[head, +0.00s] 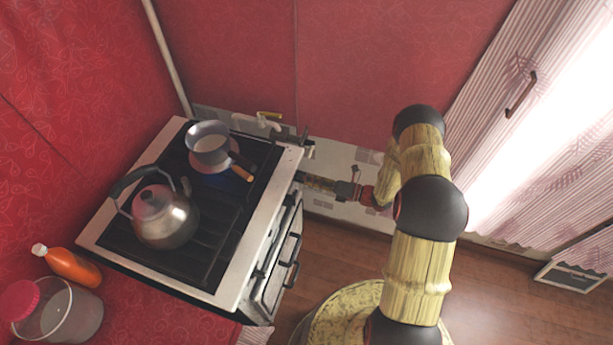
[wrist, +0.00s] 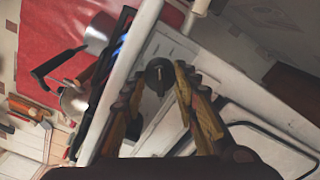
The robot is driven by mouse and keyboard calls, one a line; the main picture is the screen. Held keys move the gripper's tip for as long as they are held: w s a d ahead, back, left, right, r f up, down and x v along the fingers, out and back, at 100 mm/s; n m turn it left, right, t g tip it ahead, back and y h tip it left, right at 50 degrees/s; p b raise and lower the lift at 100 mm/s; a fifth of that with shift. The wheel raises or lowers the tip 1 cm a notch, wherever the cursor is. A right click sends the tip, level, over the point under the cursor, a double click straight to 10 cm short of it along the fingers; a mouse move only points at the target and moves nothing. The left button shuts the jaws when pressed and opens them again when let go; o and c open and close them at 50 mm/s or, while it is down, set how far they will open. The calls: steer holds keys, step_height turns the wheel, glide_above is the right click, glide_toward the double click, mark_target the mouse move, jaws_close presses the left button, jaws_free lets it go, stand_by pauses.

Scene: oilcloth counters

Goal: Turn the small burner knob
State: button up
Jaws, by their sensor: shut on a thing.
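The stove (head: 228,284) stands at the left of the head view, its front edge facing my arm. In the wrist view a round dark burner knob (wrist: 159,75) is on the stove's pale front panel. My gripper (wrist: 160,82) has its yellow and dark fingers on either side of this knob, shut on it. In the head view my gripper (head: 303,178) reaches the front of the stove from the right, and the knob there is hidden. Blue flame (wrist: 122,45) shows beside the pan in the wrist view.
A saucepan (head: 210,143) stands on the back burner, its handle toward the front edge. A metal kettle (head: 166,217) stands nearer. An oven handle (head: 291,262) projects below the panel. An orange bottle (head: 72,267) and a jar (head: 70,315) are at lower left.

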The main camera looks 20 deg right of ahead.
steer(key=m+p, duration=0.1)
steer(key=m, duration=0.5)
steer(key=shift+p, duration=0.4)
stand_by(0.3)
steer(key=o, duration=1.1)
steer(key=shift+o, duration=0.5)
steer(key=v, duration=1.2)
